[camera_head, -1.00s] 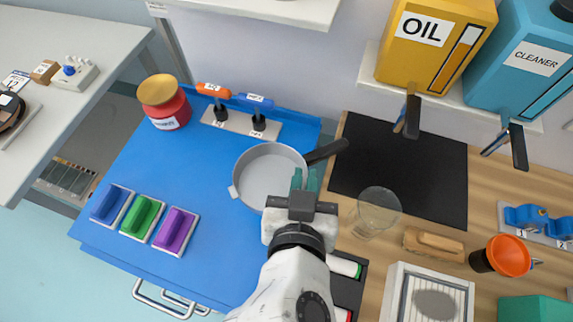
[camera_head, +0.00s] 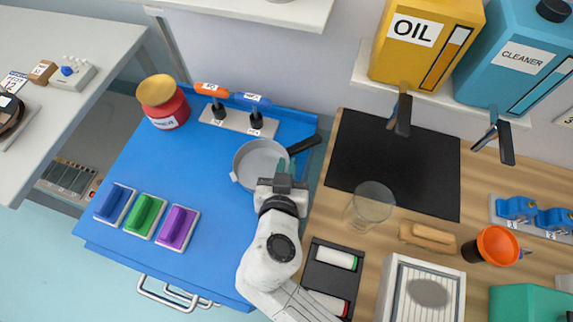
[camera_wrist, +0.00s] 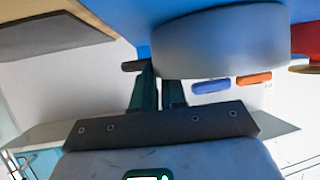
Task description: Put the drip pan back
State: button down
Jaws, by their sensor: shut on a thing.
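The drip pan, a round light-grey pan (camera_head: 259,163) with a black handle (camera_head: 304,144), is over the back right part of the blue worktop (camera_head: 190,155). My gripper (camera_head: 286,168) is at the pan's right side, near where the handle starts, and is shut on the pan. In the wrist view the pan's grey wall (camera_wrist: 225,40) stands right beside my green fingers (camera_wrist: 159,88). The pan looks about level. I cannot tell whether its bottom touches the blue surface.
A red jar (camera_head: 166,105) and a holder with orange and blue handles (camera_head: 237,118) stand behind. Blue, green and purple blocks (camera_head: 146,215) lie front left. To the right are a black mat (camera_head: 394,165), a clear glass (camera_head: 371,205) and an orange funnel (camera_head: 497,246). The worktop's middle is clear.

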jog(key=c, duration=1.2)
grip_release()
jog(key=shift+r, duration=0.1)
jog(key=b+v, duration=0.1)
jog(key=v, duration=1.1)
jog(key=shift+b, duration=0.35)
